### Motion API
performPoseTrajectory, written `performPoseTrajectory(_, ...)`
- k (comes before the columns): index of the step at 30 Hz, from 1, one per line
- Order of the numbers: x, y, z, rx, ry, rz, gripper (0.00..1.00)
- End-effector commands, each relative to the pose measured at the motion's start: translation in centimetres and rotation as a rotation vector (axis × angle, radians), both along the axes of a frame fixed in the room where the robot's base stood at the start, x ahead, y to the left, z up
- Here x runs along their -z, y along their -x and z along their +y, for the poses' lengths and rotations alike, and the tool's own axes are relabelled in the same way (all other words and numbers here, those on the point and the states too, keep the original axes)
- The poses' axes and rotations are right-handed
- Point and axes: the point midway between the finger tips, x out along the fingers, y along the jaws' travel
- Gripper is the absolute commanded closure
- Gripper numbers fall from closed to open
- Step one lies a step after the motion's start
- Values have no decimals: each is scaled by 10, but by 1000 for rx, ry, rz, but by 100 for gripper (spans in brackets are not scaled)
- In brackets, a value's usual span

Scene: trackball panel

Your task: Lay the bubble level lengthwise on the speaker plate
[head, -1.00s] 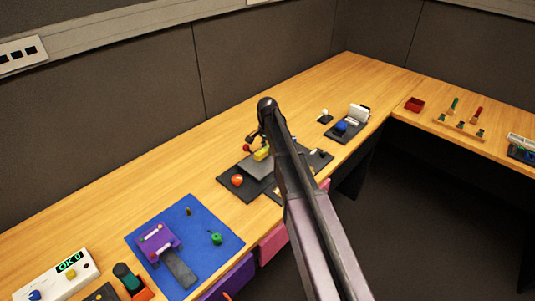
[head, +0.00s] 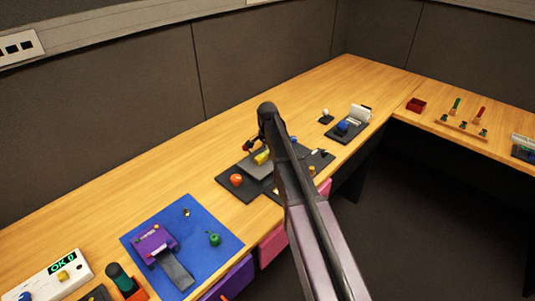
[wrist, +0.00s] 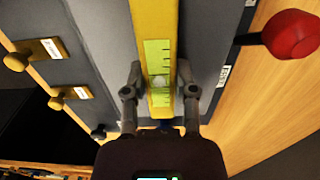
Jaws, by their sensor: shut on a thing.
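The bubble level is a yellow bar with a green vial; it shows in the wrist view (wrist: 154,18) and, small, in the head view (head: 262,157). My gripper (wrist: 162,92) is shut on it, one finger on each long side near the vial. The speaker plate is the grey plate beneath; it shows in the wrist view (wrist: 108,35) and in the head view (head: 256,170). The level appears over this plate, running along it in the wrist view. I cannot tell whether it touches the plate. My arm hides part of the panel in the head view.
A red knob (wrist: 293,34) on a dark stem stands to the right in the wrist view. Two brass knobs (wrist: 18,61) (wrist: 57,103) with labels are at the left. An orange ball (head: 236,180) sits on the panel's near left part. A blue mat (head: 208,258) lies further left.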

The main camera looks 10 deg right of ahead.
Motion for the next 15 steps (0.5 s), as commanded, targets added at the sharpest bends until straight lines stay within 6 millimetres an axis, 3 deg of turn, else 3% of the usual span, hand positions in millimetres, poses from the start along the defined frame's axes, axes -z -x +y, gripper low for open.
performPoseTrajectory(2, 2, 0, 0, 0, 0, 0, 100)
performPoseTrajectory(3, 3, 0, 0, 0, 0, 0, 61)
performPoseTrajectory(6, 2, 0, 0, 0, 0, 0, 31)
performPoseTrajectory(15, 2, 0, 0, 0, 0, 0, 30)
